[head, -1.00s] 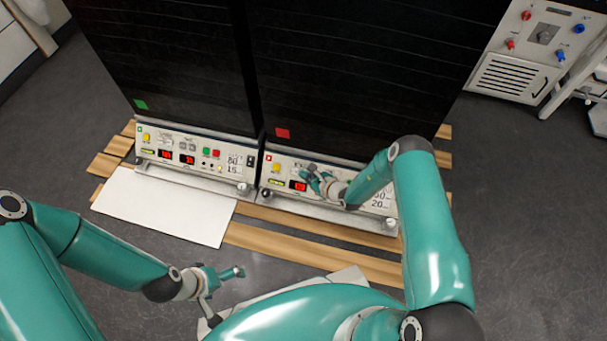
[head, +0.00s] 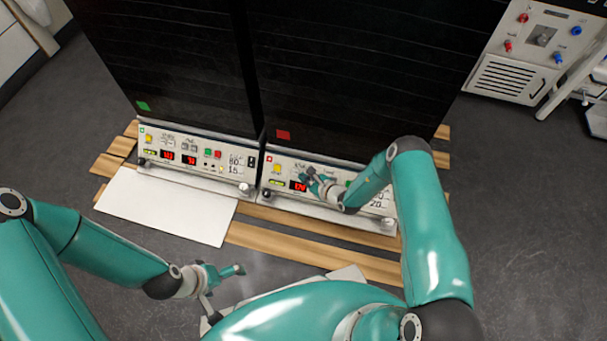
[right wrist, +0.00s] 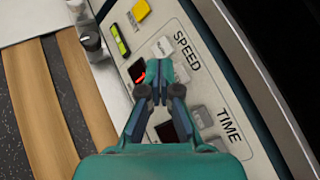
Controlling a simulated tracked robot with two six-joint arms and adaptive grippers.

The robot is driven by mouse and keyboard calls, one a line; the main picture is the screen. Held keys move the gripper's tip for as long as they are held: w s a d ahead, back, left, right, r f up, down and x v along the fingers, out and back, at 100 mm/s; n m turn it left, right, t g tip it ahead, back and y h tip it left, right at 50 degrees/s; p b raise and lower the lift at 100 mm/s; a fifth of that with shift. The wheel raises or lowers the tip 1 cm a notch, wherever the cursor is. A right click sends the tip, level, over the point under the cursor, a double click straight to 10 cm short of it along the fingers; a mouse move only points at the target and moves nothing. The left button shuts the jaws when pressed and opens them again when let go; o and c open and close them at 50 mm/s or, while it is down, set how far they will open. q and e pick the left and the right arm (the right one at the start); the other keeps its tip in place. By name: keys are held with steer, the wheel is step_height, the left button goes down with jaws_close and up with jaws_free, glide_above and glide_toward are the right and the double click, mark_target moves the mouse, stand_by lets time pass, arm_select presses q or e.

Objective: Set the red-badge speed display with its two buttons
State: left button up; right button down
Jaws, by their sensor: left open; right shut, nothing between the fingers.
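The red-badge unit has a red square (head: 282,134) on its dark front and a white control panel (head: 335,210) below. Its speed display (head: 298,186) glows red, too small to read surely. In the right wrist view the display (right wrist: 139,78) is partly hidden by my fingers. My left gripper (head: 226,287) is open and empty, away from the panel.
The TIME display (right wrist: 165,132) and its buttons (right wrist: 203,117) lie nearby, partly covered by my gripper. A yellow switch (head: 276,169) is left of the speed display. The green-badge unit's panel (head: 225,182) is at left. A wooden pallet (head: 300,250) lies underneath.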

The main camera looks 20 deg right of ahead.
steer(key=s+a+r+p, duration=0.1)
steer(key=p, duration=0.1)
steer(key=s+a+r+p, duration=0.1)
steer(key=s+r+p, duration=0.1)
steer(key=shift+r+p, duration=0.1)
steer(key=shift+p, duration=0.2)
stand_by(1.7)
